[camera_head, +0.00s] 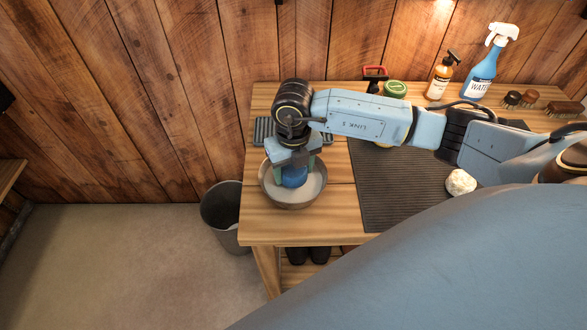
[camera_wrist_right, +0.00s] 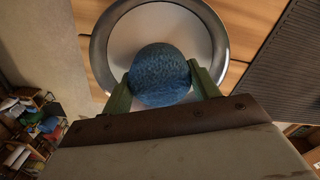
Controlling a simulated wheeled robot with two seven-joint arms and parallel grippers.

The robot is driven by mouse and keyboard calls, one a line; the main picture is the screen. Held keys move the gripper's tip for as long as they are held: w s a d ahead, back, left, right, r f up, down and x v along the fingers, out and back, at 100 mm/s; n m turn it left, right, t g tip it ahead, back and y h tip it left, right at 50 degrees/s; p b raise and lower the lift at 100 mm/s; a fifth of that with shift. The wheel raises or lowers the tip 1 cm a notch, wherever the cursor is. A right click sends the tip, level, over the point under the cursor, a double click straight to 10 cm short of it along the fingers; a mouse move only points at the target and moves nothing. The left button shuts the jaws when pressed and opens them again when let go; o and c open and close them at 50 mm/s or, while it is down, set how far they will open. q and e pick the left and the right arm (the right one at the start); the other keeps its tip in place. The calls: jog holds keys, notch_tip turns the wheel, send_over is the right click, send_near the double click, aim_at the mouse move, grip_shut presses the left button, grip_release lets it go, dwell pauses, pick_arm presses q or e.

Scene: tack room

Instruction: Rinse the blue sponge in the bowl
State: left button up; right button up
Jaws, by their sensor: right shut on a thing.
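The blue sponge (camera_head: 294,176) is round and held by my right gripper (camera_head: 293,172). It is inside or just above the bowl (camera_head: 292,205), which stands near the left front corner of the wooden table. In the right wrist view the sponge (camera_wrist_right: 160,75) sits between the two green fingers of my right gripper (camera_wrist_right: 163,88), with the pale inside of the bowl (camera_wrist_right: 222,40) behind it. I cannot tell whether the sponge touches the bowl's contents. My left gripper is not in view.
A dark ribbed mat (camera_head: 385,205) lies right of the bowl, with a whitish lump (camera_head: 460,182) at its edge. A blue spray bottle (camera_head: 484,68), an amber pump bottle (camera_head: 440,77), a green tin (camera_head: 395,89) and brushes (camera_head: 562,108) stand behind. A bin (camera_head: 222,212) is left of the table.

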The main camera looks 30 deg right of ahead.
notch_tip(320, 180, up, 11)
jog(key=p, duration=0.7)
jog(key=shift+f, duration=0.15)
